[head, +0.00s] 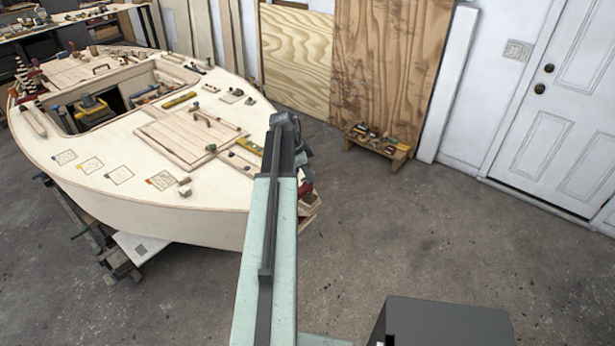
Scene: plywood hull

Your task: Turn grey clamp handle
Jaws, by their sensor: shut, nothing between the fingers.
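My arm reaches up the middle of the head view, a pale green link with dark grey parts, and ends over the right end of the pale plywood hull (190,215). My gripper cannot be made out; the arm's far end covers that place. No grey clamp handle can be told apart. Small dark and red parts (306,187) show just right of my arm at the hull's end, partly covered by it. They are too small to tell whether they belong to a clamp.
A slatted hatch (175,140), small blocks and tools lie on the deck. A low wooden stool (376,149) with small items stands by plywood sheets (385,70). A white door (560,120) is at right. The concrete floor (430,230) right of the hull is clear.

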